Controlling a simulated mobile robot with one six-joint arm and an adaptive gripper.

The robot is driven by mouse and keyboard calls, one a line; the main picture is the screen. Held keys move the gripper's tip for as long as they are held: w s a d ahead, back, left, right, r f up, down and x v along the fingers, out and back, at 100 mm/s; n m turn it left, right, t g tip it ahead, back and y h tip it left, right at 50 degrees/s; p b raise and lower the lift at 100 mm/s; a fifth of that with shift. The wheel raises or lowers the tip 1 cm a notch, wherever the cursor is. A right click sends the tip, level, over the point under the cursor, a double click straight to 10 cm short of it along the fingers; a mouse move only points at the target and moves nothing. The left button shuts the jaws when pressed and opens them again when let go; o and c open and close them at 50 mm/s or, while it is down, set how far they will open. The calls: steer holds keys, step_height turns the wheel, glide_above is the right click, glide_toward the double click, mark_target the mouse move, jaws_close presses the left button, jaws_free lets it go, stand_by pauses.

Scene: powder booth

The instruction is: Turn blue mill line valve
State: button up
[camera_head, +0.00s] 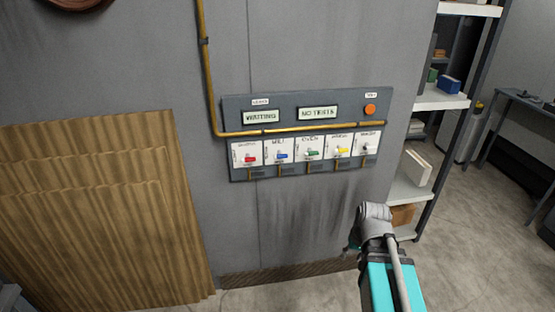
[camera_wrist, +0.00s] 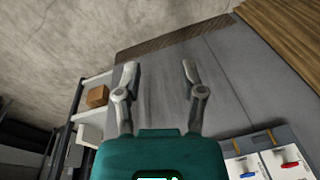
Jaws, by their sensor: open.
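The blue mill line valve (camera_head: 282,156) is a small blue handle on a white plate, second from the left in a row of valves on the grey wall panel. In the wrist view a blue handle (camera_wrist: 290,165) shows near the bottom right corner. My gripper (camera_wrist: 159,68) is open and empty, its two fingers apart in front of bare grey wall. It is not touching the valve. In the head view my arm end is to the lower right of the panel, and the fingers are mostly hidden there.
Red (camera_head: 250,159), green (camera_head: 313,153), yellow (camera_head: 343,150) and white (camera_head: 367,148) valves share the row. A yellow pipe (camera_head: 290,131) crosses above them, below two displays and an orange button (camera_head: 370,109). Shelving (camera_head: 440,101) stands right; brown wooden boards (camera_head: 100,215) stand left.

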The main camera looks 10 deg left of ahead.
steer(key=w+a+t+y+b, duration=0.3)
steer(key=w+a+y, duration=0.1)
steer(key=w+a, duration=0.5)
steer(key=m+t+y+b, duration=0.6)
steer(key=m+t+b, duration=0.2)
steer(key=m+t, duration=0.2)
glide_toward(282, 158)
steer(key=shift+v, duration=1.4)
steer(key=shift+a, duration=0.25)
steer(key=x, duration=1.3)
steer(key=shift+w+a, duration=0.1)
steer(key=shift+w, duration=0.15)
